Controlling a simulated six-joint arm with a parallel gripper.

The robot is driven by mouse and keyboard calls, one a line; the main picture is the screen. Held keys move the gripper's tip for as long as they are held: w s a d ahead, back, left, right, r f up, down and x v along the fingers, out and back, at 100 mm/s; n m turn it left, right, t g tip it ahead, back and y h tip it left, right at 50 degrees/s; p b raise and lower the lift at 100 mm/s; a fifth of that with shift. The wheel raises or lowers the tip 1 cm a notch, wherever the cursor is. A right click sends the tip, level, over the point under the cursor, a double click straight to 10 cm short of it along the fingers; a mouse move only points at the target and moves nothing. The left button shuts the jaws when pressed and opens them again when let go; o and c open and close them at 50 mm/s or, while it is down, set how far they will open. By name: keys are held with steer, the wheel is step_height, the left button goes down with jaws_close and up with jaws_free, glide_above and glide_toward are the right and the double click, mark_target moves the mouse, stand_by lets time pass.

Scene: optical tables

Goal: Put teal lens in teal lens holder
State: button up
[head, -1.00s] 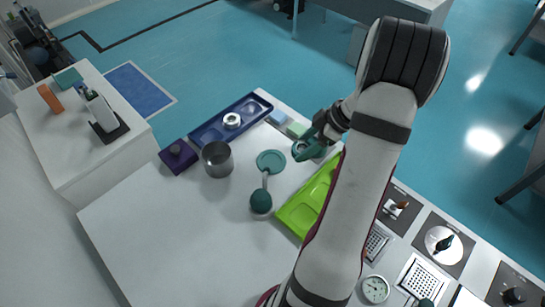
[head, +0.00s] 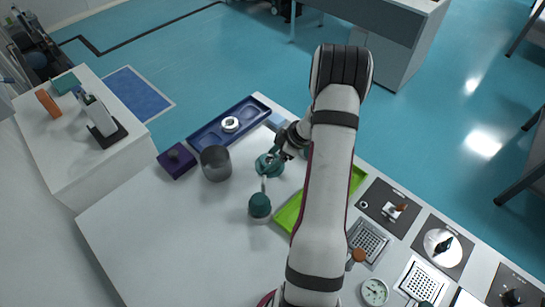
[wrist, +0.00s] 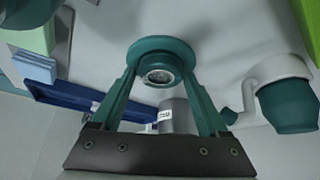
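My gripper (head: 272,158) is low over the teal disc-shaped piece (head: 265,168) on the white table. In the wrist view my gripper's two teal fingers (wrist: 162,76) stand apart. Between their tips is a short teal cylinder with a grey, glassy round centre (wrist: 158,77), in front of a wider teal disc (wrist: 160,47). The fingertips reach the cylinder's sides, but I cannot tell whether they grip it. I also cannot tell whether cylinder and disc are one piece, or which is lens and which holder.
A teal-topped cup (head: 260,206) stands close in front; it also shows in the wrist view (wrist: 288,105). A grey metal cup (head: 216,164), purple block (head: 177,160) and blue tray (head: 205,136) lie left. A green tray (head: 288,217) is beside my arm. The table's front left is clear.

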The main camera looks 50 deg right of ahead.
steer(key=shift+o, duration=1.2)
steer(key=v, duration=1.2)
steer(key=a+r+m+g, duration=0.1)
steer(key=a+r, duration=0.2)
steer(key=a, duration=0.4)
steer(key=w+a+r+m+g+y, duration=0.1)
steer(key=a+r+m, duration=0.15)
steer(key=a, duration=0.35)
steer(key=a+r+g, duration=0.1)
steer(key=a+r, duration=0.3)
steer(key=a, duration=0.3)
steer(key=s+a+r+m+g+h, duration=0.1)
steer(key=s+a+m+g+h, duration=0.1)
steer(key=s+a+m, duration=0.6)
steer(key=s+a, duration=0.6)
steer(key=s, duration=0.1)
steer(key=shift+s+a, duration=0.15)
steer(key=shift+a, duration=0.15)
